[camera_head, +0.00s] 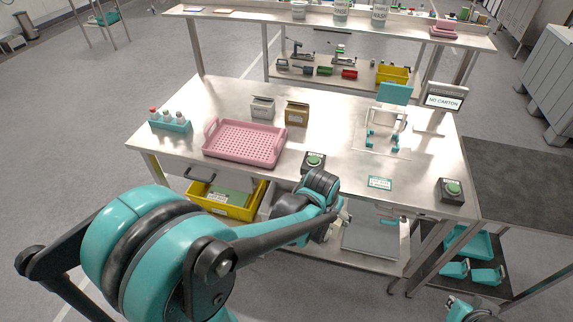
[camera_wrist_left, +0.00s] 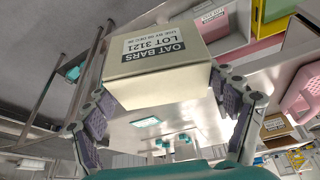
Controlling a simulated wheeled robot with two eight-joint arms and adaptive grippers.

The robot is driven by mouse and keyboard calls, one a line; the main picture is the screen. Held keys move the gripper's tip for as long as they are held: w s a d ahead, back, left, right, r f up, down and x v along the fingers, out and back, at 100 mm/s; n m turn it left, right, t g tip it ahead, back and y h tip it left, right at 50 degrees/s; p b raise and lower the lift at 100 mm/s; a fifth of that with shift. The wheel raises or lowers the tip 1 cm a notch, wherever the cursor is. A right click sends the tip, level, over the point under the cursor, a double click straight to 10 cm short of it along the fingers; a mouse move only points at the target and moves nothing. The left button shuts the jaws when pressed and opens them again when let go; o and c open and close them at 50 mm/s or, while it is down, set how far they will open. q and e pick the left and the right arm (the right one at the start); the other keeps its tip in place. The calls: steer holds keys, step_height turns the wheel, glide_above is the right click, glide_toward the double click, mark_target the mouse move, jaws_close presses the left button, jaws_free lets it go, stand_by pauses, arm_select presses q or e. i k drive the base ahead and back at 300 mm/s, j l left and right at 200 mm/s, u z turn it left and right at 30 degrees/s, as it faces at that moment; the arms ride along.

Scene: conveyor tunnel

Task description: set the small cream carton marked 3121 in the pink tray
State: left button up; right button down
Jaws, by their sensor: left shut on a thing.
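The cream carton (camera_wrist_left: 155,62), with a label reading OAT BARS LOT 3121, is between the two fingers of my left gripper (camera_wrist_left: 162,92), which is shut on it. In the head view my left arm reaches in front of the table, and its wrist mostly hides the gripper and carton. The pink tray (camera_head: 243,143) stands on the left part of the table, beyond and left of that hand, and its bare floor shows. The tray also shows at the right of the left wrist view (camera_wrist_left: 297,98). My right gripper (camera_head: 470,309) is at the bottom right, cut by the edge; its jaws are unclear.
A pale carton (camera_head: 263,108) and a brown carton (camera_head: 297,113) stand behind the tray. A teal bottle rack (camera_head: 171,124) is left of it. A button box (camera_head: 314,162) is right of it. A white stand (camera_head: 385,135) and a NO CARTON sign (camera_head: 443,102) are farther right.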

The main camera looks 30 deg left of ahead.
mark_target(246, 144)
steer(key=k+j, duration=0.1)
steer(key=j, duration=0.4)
steer(key=k+j, duration=0.1)
steer(key=j, duration=0.45)
steer(key=k+j+u, duration=0.1)
steer(key=j, duration=0.95)
steer(key=k, duration=0.05)
